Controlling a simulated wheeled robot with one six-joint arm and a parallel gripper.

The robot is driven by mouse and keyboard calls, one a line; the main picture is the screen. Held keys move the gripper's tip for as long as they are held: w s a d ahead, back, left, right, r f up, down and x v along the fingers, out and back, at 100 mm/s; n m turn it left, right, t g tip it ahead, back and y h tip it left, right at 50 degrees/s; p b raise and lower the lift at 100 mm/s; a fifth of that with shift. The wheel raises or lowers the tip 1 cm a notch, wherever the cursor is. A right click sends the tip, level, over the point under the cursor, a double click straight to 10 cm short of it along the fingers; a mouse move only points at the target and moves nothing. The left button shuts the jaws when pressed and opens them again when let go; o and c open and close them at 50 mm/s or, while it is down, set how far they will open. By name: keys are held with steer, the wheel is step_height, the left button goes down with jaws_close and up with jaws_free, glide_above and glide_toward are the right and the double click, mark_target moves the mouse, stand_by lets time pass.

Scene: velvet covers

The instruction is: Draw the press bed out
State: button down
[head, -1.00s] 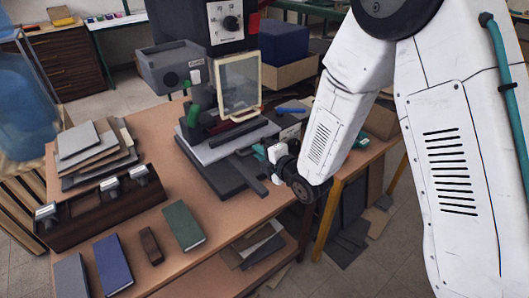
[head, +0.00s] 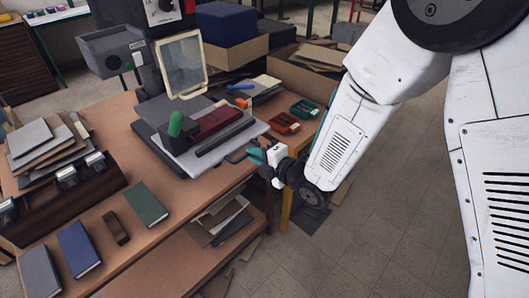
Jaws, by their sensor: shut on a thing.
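The press (head: 150,22) stands at the back of the workbench, with a clear framed guard (head: 181,65) on its front. Its bed, a light grey plate (head: 200,160), sticks out in front of the guard over a dark base (head: 150,137). A dark red block (head: 217,122), a dark bar (head: 222,138) and a green-topped piece (head: 176,124) are on or at the bed. My gripper (head: 258,156), with teal fingertips, is at the bed's right front edge, shut on what looks like its handle. The fingers partly hide the grip.
Books (head: 147,204) and a dark rack (head: 75,209) lie along the bench front. Grey boards (head: 45,142) are stacked at left. Open floor (head: 390,190) lies at right.

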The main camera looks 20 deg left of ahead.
steer(key=shift+s+d+f, duration=0.1)
steer(key=shift+s+f, duration=0.05)
steer(key=c, duration=1.5)
jaws_free()
steer(key=shift+s, duration=0.1)
steer(key=shift+o, duration=0.2)
steer(key=v, duration=0.7)
steer(key=shift+d, duration=0.3)
steer(key=shift+s, duration=0.15)
